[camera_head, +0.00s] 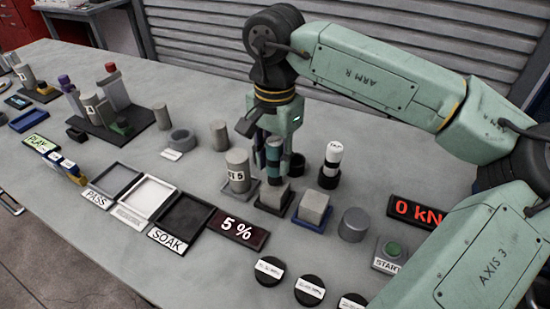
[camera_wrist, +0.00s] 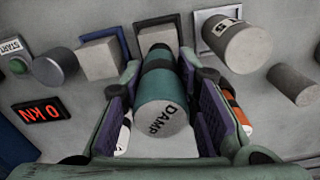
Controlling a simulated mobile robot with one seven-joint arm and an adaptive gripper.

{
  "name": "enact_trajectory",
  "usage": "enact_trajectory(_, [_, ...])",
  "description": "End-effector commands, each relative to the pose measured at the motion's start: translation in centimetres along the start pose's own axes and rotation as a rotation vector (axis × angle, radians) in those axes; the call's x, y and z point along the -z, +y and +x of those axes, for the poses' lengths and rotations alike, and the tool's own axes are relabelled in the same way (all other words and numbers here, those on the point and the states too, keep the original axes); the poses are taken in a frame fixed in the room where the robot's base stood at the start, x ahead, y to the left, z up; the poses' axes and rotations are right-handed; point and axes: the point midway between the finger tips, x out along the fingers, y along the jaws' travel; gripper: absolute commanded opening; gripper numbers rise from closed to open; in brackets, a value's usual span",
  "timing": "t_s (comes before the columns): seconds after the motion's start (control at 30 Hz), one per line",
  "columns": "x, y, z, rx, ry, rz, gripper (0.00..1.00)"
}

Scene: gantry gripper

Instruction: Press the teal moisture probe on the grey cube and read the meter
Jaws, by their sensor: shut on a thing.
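The teal moisture probe (camera_head: 273,158) stands upright between the fingers of my gripper (camera_head: 275,148), which is shut on it. In the wrist view its end marked DAMP (camera_wrist: 160,118) faces the camera between the two fingers. The probe's lower end is at the top of a grey cube (camera_head: 272,194) that sits in a dark shallow tray; the cube also shows in the wrist view (camera_wrist: 157,37). The probe seems to touch the cube, but the contact itself is hard to see. The meter (camera_head: 243,227) shows 5 % in white.
A second cube (camera_head: 314,206) in a blue tray and a grey cylinder (camera_head: 238,166) stand close beside. A white-and-black tool (camera_head: 332,160) stands behind right. A 0 kN display (camera_head: 416,212) and START button (camera_head: 392,249) are at right; PASS and SOAK trays (camera_head: 182,219) are left.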

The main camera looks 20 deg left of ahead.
Motion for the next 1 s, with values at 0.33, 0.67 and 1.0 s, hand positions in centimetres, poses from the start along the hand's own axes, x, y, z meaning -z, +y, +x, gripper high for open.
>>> enact_trajectory(0.33, [0.0,0.0,-3.2,0.0,0.002,0.0,0.0])
enact_trajectory(0.67, [0.0,0.0,-5.5,0.001,0.002,0.0,0.0])
enact_trajectory(1.0, [0.0,0.0,-5.5,0.001,0.002,0.0,0.0])
